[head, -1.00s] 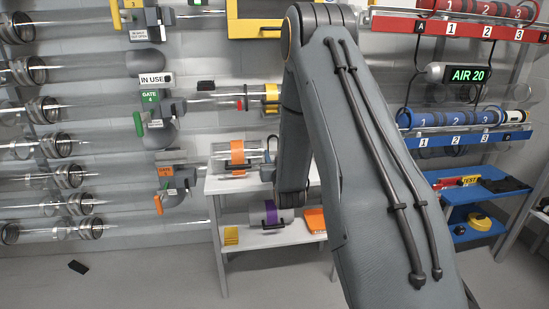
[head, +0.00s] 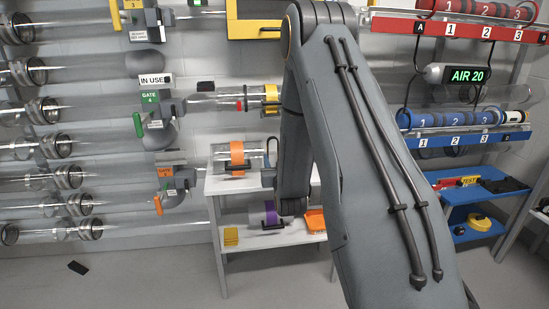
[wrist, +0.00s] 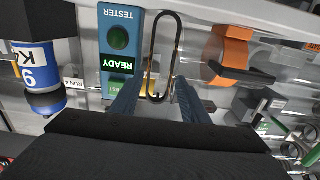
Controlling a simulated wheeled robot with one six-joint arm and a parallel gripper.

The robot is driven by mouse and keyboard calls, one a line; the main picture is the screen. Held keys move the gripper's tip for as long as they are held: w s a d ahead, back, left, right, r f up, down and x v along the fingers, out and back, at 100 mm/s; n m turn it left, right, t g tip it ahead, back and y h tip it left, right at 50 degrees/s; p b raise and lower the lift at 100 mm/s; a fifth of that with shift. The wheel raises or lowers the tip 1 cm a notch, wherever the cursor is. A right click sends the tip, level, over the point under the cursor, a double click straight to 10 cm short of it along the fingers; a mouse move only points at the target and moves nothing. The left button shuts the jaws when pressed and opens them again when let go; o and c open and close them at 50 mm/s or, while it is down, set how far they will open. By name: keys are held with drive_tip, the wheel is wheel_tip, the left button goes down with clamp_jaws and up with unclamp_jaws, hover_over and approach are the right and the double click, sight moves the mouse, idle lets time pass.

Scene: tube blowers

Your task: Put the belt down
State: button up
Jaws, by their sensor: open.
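The belt (wrist: 176,50) is a narrow dark loop in the wrist view. My gripper (wrist: 158,86) is open, with one blue finger on each side of the belt's near end. Whether either finger touches the belt, I cannot tell.
An orange-banded carrier (wrist: 232,50) lies right of the belt; a blue-and-white cylinder (wrist: 40,70) is at left. In the head view, a white shelf unit (head: 215,186) holds carriers. Clear tubes line the left wall, and blue shelves (head: 470,192) stand at right.

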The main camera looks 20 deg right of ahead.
drive_tip(key=v, duration=0.9)
drive_tip(key=a+n+g+y, duration=0.25)
drive_tip(key=a+g, duration=0.25)
drive_tip(key=a, duration=0.5)
drive_tip(key=s+a+r+n+g+y, duration=0.1)
drive_tip(key=s+a+g, duration=0.3)
drive_tip(key=s, duration=0.5)
drive_tip(key=s+a+r+g+y, duration=0.2)
drive_tip(key=s+a+g, duration=0.2)
drive_tip(key=s+a, duration=0.5)
drive_tip(key=shift+s+n, duration=0.35)
drive_tip(key=shift+s, duration=0.4)
drive_tip(key=s+r+g, duration=0.1)
drive_tip(key=s, duration=0.3)
drive_tip(key=s+a+r+n+g, duration=0.1)
drive_tip(key=s+g, duration=0.1)
drive_tip(key=s, duration=0.3)
drive_tip(key=s+a+r+g, duration=0.1)
drive_tip(key=s, duration=0.4)
drive_tip(key=shift+s+r, duration=0.2)
drive_tip(key=shift+c, duration=0.8)
